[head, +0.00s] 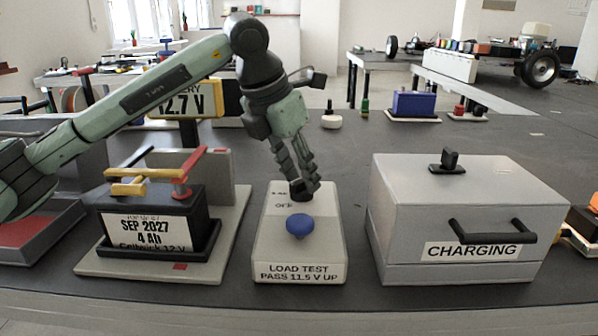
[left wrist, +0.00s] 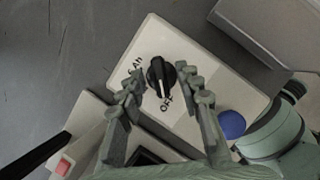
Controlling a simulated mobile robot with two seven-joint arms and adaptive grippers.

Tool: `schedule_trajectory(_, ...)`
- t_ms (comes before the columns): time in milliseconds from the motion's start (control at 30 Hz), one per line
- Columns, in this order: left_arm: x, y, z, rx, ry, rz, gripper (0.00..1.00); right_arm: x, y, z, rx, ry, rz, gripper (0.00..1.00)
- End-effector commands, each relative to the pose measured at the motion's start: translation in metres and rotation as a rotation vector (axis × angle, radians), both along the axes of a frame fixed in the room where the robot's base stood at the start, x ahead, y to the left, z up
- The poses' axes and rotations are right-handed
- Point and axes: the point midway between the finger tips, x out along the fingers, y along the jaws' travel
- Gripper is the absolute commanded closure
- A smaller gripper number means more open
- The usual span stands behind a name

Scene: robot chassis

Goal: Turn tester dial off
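The load tester (head: 252,250) is a pale box with a blue button (head: 300,225) and a label reading "LOAD TEST PASS 11.5 V UP". Its black dial (left wrist: 160,74) is clear in the left wrist view. The dial's white mark points down toward the word OFF; another marking, seemingly "4 Ah", lies to its left. My left gripper (head: 304,188) reaches down over the dial from above. Its fingers stand on either side of the dial, with narrow gaps visible, so it looks open around it. In the head view the fingers partly hide the dial. My right gripper is not in view.
A black battery (head: 150,230) with yellow and red clamps stands left of the tester. A grey CHARGING box (head: 400,215) with a black handle stands to the right. A yellow-framed 12.7 V display (head: 180,100) is behind my arm. Bare table lies between these things.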

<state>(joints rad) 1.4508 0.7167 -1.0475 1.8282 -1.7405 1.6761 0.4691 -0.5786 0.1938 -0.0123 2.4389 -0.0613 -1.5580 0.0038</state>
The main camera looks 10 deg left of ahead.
Motion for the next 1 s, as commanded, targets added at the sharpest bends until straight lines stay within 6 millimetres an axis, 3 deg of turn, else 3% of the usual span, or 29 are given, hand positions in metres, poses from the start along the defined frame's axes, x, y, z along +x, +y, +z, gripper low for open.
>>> schedule_trajectory(167,-0.003,0.003,0.013,-0.001,-0.003,0.0,0.66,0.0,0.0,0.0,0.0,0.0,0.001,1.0)
schedule_trajectory(633,-0.033,0.021,0.097,-0.001,-0.003,0.0,0.66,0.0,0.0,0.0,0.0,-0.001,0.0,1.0)
schedule_trajectory(1000,-0.039,0.025,0.111,0.0,0.0,0.0,0.66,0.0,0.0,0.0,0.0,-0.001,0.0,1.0)
